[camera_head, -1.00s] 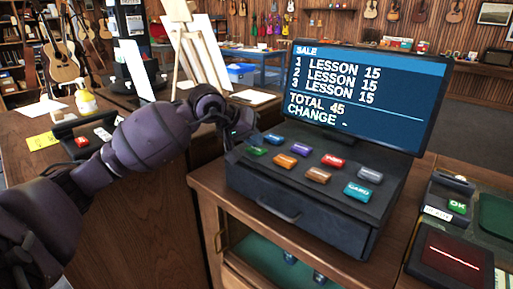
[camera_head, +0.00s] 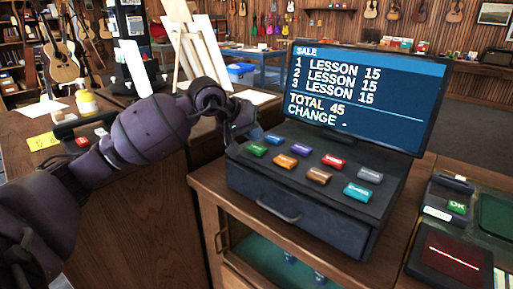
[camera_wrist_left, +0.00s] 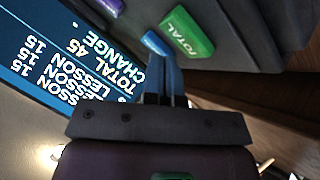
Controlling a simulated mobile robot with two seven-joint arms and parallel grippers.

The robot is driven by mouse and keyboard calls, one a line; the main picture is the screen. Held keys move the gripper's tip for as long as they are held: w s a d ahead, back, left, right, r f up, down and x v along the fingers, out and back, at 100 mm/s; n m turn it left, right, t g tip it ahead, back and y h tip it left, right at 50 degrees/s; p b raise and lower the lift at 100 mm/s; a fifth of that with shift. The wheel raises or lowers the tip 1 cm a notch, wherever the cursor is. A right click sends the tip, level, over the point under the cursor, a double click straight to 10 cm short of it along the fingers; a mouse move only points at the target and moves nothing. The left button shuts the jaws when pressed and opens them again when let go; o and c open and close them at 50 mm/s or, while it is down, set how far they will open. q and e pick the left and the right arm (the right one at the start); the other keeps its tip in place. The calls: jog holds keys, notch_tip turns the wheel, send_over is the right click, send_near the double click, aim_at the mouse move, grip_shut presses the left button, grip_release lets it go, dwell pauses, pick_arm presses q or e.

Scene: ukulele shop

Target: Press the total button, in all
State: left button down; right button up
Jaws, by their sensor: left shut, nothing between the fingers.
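The cash register (camera_head: 290,200) stands on a wooden counter, with colored buttons on its sloped top. The green total button (camera_head: 257,150) is at the front left; its label TOTAL reads clearly in the left wrist view (camera_wrist_left: 188,32). A blue button (camera_head: 273,140) sits beside it, partly overlapped by my fingers in the left wrist view (camera_wrist_left: 154,42). My left gripper (camera_head: 256,136) is shut and empty at the register's left edge, close to both buttons; its fingers also show in the left wrist view (camera_wrist_left: 165,75). Contact cannot be told. My right gripper is not in view.
The register's screen (camera_head: 365,95) shows three lessons at 15, TOTAL 45 and CHANGE. Other colored buttons, including a red one (camera_head: 333,160), sit close by. A card terminal (camera_head: 445,205) and a dark red scanner (camera_head: 450,255) stand at the right.

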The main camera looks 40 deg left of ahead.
aim_at(255, 147)
pick_arm(q)
jog(key=shift+r+p, duration=0.35)
jog(key=shift+r, duration=2.15)
